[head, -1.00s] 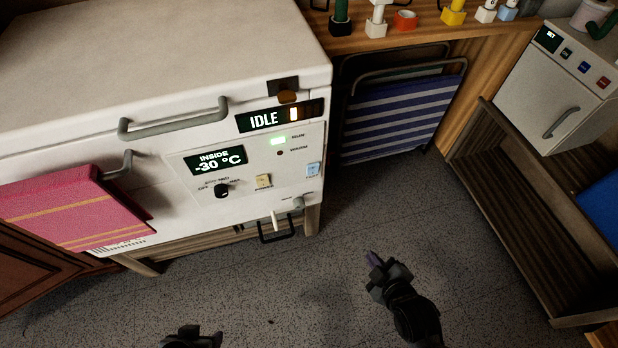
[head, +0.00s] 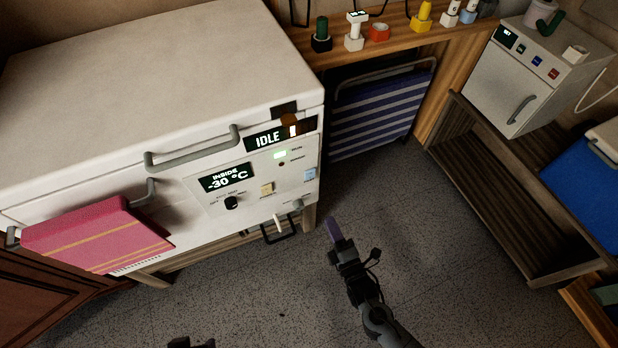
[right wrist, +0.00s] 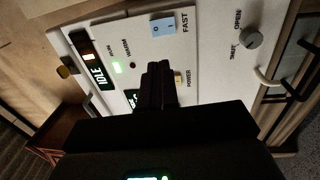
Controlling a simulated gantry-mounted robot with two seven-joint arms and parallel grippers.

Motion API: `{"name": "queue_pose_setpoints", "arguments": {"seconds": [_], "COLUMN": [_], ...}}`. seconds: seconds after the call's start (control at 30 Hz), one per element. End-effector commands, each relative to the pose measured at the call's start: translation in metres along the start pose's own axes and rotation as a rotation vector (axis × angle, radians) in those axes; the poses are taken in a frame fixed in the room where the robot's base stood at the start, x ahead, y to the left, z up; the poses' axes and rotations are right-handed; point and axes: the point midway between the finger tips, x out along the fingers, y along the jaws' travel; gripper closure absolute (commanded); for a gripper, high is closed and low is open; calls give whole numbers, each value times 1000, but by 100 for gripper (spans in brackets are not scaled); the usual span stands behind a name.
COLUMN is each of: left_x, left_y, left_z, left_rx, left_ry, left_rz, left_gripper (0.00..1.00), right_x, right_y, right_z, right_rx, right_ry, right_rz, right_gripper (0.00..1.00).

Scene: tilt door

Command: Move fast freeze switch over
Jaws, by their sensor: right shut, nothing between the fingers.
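The fast freeze switch is a small light-blue rocker (head: 310,174) on the right side of the white chest freezer's front panel. In the right wrist view the blue switch (right wrist: 163,26), marked FAST, is near the top. My right gripper (head: 334,230) is shut and empty, in front of the freezer and below the switch in the head view. Its dark fingers (right wrist: 158,84) point at the panel in the wrist view, with the switch above their tips and apart from them. My left gripper (head: 190,343) barely shows at the bottom edge; its jaws are unclear.
The panel also has a cream power switch (head: 267,189), a black dial (head: 231,202) and an IDLE display (head: 268,139). A grey knob (right wrist: 252,38) sits beside FAST. A pink towel (head: 95,235) hangs at left. A wooden rack (head: 515,200) stands right; floor between is clear.

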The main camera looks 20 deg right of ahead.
Motion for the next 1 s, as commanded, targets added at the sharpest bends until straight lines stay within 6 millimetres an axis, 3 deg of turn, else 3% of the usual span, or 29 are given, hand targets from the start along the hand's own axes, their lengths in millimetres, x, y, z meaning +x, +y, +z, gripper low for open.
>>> {"name": "queue_pose_setpoints", "arguments": {"seconds": [0.57, 0.77, 1.0], "left_x": [3, 14, 34], "left_y": [1, 2, 2], "left_z": [1, 5, 11], "left_rx": [-1, -2, -3], "left_ry": [-2, -2, -2], "left_rz": [2, 3, 3], "left_gripper": [38, 38, 38], "right_x": [9, 34, 78], "right_y": [3, 2, 1], "right_z": [0, 0, 0], "right_rx": [2, 2, 3], "right_ry": [0, 0, -1], "right_rz": [6, 9, 9], "right_gripper": [100, 100, 100]}}
